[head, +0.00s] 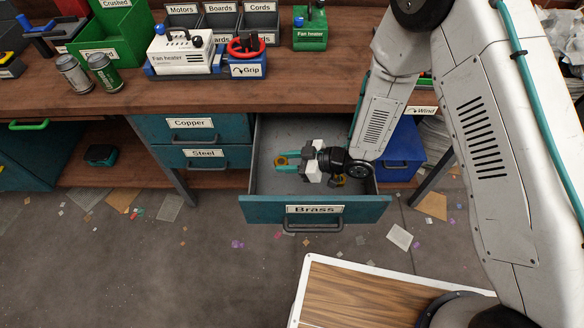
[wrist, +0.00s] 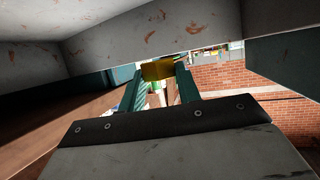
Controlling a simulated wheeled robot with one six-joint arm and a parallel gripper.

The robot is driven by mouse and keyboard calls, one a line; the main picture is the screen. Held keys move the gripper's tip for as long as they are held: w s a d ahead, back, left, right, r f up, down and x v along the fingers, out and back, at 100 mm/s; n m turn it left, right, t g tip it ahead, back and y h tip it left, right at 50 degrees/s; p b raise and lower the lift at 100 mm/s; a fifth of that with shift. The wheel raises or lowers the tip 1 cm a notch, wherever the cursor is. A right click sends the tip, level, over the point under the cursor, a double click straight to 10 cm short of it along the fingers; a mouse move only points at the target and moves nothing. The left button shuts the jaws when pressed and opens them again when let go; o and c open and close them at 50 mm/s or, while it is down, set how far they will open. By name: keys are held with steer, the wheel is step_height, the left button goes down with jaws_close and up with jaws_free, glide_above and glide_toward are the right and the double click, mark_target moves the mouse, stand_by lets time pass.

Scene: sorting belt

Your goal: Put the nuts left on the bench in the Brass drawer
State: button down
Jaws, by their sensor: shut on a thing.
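The Brass drawer (head: 316,214) is pulled open below the bench, with its label on the front. My gripper (head: 281,165) is inside the outline of the drawer, pointing left in the head view. It is shut on a brass nut (head: 281,160), which sits between the teal fingertips. The nut also shows as a yellow block in the wrist view (wrist: 158,69). Another brass-coloured piece (head: 340,181) lies in the drawer, partly hidden behind my wrist. No loose nut shows on the visible bench top (head: 340,75).
The Copper drawer (head: 193,124) and Steel drawer (head: 203,155) are shut to the left. A fan heater (head: 180,55), a red-wheeled Grip fixture (head: 247,60), labelled bins and two cans (head: 73,74) stand on the bench. A blue box (head: 400,150) is right of the drawer.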

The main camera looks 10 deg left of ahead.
steer(key=shift+f, duration=2.5)
steer(key=shift+f, duration=0.1)
steer(key=shift+f, duration=0.5)
steer(key=c, duration=1)
jaws_free()
